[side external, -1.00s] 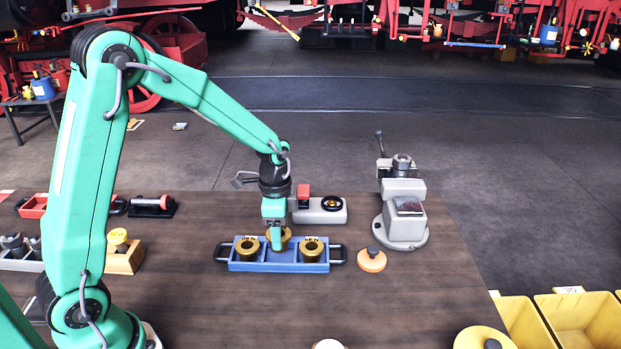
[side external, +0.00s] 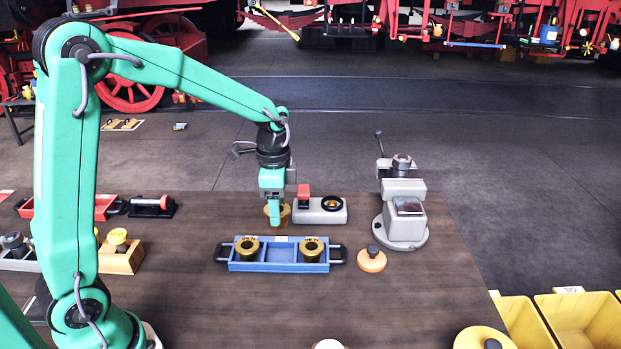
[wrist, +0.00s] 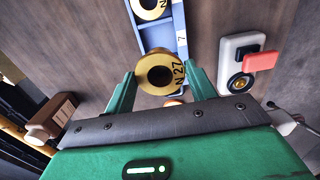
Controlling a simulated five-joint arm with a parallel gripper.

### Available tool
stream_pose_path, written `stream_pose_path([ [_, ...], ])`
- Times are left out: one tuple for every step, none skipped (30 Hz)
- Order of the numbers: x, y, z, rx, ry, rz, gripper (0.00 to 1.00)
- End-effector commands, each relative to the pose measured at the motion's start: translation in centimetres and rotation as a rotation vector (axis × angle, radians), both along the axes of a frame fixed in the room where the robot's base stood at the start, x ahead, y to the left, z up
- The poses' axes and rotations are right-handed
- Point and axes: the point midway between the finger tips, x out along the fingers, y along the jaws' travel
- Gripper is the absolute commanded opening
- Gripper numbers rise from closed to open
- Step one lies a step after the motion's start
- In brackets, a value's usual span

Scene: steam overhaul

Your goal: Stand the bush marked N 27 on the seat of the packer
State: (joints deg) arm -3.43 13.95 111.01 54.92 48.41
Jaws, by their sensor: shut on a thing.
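The bush marked N 27 (wrist: 160,73) is brass-coloured with a wide flange and a dark bore. My gripper (wrist: 160,88) is shut on it; its mark reads clearly in the wrist view. In the side view my gripper (side external: 275,219) holds the bush (side external: 285,214) upright above the back of the blue tray (side external: 281,266). A low pale unit (side external: 308,216) with a red block and a black ring (side external: 332,203) stands just right of it; it looks like the packer, but no label shows. The unit also shows in the wrist view (wrist: 232,50).
Two brass bushes, left (side external: 247,250) and right (side external: 311,250), stand in the blue tray; its middle place is empty. A grey lever machine (side external: 404,222) and an orange knobbed disc (side external: 371,261) stand to the right. Yellow bins (side external: 580,320) are at the front right.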

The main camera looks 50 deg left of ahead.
Motion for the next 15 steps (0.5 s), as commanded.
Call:
stream_pose_path([
  [0.1, 0.0, 1.0, 0.001, -0.005, 0.000, 0.23],
  [0.1, 0.0, 1.5, 0.000, -0.004, 0.000, 0.23],
  [0.1, 0.0, 2.2, 0.001, -0.005, 0.000, 0.23],
  [0.0, 0.0, 2.6, 0.001, -0.004, 0.000, 0.23],
  [0.1, 0.0, 3.0, 0.000, -0.004, 0.000, 0.23],
  [0.1, 0.0, 3.6, 0.000, -0.004, 0.000, 0.23],
  [0.1, 0.0, 4.0, 0.000, -0.004, 0.000, 0.23],
  [0.0, 0.0, 4.4, 0.000, -0.003, 0.000, 0.23],
  [0.0, 0.0, 5.0, 0.001, -0.004, 0.000, 0.23],
  [0.3, 0.0, 5.0, 0.000, -0.001, 0.000, 0.23],
  [0.6, 0.1, 4.9, 0.000, 0.001, 0.000, 0.23],
  [0.9, 0.1, 5.0, 0.000, 0.001, 0.000, 0.23],
  [1.2, 0.1, 5.0, 0.000, 0.000, 0.000, 0.23],
  [1.4, 0.1, 5.1, 0.000, 0.001, 0.000, 0.23],
  [1.8, 0.2, 5.1, 0.000, 0.000, 0.000, 0.23],
])
